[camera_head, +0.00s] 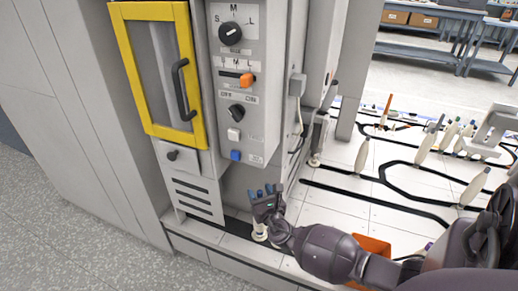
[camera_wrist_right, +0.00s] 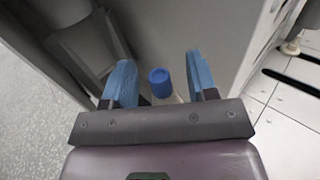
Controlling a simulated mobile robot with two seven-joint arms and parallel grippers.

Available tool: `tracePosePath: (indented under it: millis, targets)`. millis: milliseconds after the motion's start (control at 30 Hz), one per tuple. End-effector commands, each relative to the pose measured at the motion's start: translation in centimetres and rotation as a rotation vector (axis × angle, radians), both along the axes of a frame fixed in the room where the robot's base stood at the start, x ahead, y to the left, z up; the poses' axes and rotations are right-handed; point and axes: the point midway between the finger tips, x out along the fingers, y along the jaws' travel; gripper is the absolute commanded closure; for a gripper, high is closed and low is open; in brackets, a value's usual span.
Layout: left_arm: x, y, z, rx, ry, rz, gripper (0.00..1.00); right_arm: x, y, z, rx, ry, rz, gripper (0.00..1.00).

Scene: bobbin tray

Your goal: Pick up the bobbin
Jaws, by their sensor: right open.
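A bobbin with a blue cap (camera_wrist_right: 160,84) and a pale body stands between the two blue fingers of my right gripper (camera_wrist_right: 161,80) in the wrist view. Gaps show between the bobbin and both fingers, so the jaws are open around it. In the head view my right gripper (camera_head: 266,191) is low beside the grey machine. A pale round base (camera_head: 259,233) shows just below it, and most of the bobbin is hidden by the gripper. My left gripper is not in view.
The grey machine (camera_head: 248,135) with knobs and a yellow-framed door (camera_head: 195,75) rises close by the right gripper. Several cream bobbins (camera_head: 361,155) stand on the white tiled surface (camera_head: 340,200) at right. An orange bin (camera_head: 372,246) is partly behind my arm.

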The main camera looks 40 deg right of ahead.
Motion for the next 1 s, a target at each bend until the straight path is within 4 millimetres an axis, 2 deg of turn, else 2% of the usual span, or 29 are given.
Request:
tracePosePath:
  millis: [233,500,600,867,1000]
  targets:
    - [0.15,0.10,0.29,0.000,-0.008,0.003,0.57,0.16,-0.04,0.09,0.001,-0.001,0.000,0.47]
    - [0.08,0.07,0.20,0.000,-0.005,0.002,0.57,0.13,-0.02,0.07,0.001,-0.001,0.000,0.88]
    - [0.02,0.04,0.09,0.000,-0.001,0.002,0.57,0.12,-0.02,0.06,0.001,-0.001,0.000,1.00]
    - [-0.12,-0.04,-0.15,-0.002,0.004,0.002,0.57,0.14,-0.01,0.09,0.001,-0.001,0.000,1.00]
    - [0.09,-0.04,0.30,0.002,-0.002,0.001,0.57,0.21,-0.03,0.89,0.001,-0.006,0.000,1.00]
